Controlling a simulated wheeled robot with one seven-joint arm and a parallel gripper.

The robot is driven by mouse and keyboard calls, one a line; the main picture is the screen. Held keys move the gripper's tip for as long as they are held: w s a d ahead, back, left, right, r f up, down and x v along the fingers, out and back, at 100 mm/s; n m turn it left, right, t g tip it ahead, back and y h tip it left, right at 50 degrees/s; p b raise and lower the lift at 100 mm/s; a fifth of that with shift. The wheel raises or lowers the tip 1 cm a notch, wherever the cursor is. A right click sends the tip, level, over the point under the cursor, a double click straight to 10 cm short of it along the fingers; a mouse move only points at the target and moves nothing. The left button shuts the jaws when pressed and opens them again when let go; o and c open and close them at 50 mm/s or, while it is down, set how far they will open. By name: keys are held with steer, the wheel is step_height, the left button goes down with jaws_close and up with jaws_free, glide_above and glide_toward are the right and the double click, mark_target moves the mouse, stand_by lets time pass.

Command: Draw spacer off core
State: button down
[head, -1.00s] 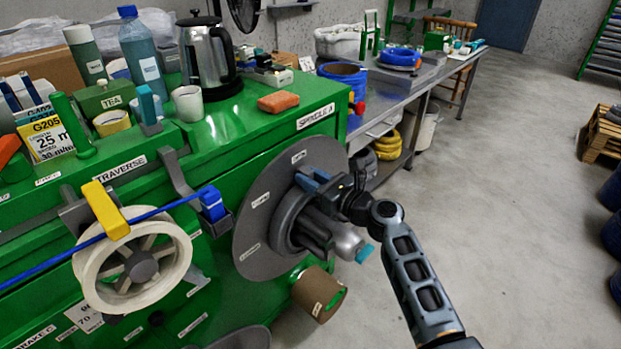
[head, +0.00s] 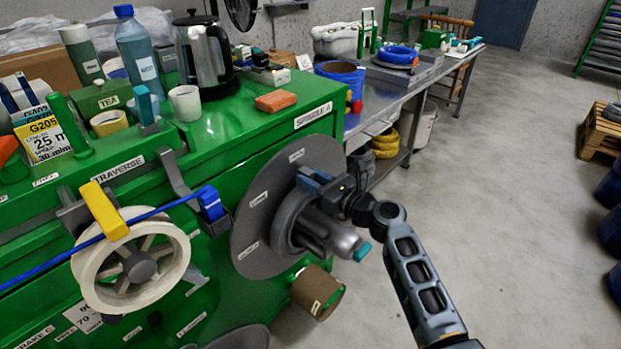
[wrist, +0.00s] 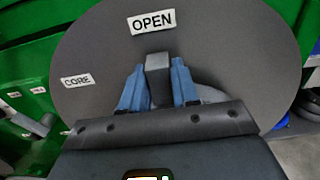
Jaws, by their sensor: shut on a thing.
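My gripper (head: 318,182) is at the upper part of the grey hub on the large grey disc (head: 262,205). In the wrist view its two blue fingers (wrist: 158,88) are shut on a grey block (wrist: 158,72), one on each side. The block stands in front of the disc, just below an OPEN label. I cannot tell whether this block is part of the spacer. A dark grey ring (head: 284,222) surrounds the hub's base. A silver rounded end with a teal tip (head: 362,251) juts out below my gripper. A CORE label (wrist: 77,81) is on the disc.
A brown tube (head: 318,291) sticks out below the disc. A white spool (head: 133,265) with a blue cable (head: 60,262) is at the left. The green cabinet top (head: 232,125) holds a kettle, bottles and boxes. Open floor (head: 500,200) lies to the right.

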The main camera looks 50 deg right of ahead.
steer(key=shift+s, duration=0.6)
stand_by(0.7)
steer(key=s+p, duration=0.3)
steer(key=s, duration=1.8)
steer(key=shift+s+d+p, duration=0.15)
steer(key=shift+d+p, duration=0.2)
steer(key=shift+d, duration=0.05)
stand_by(1.6)
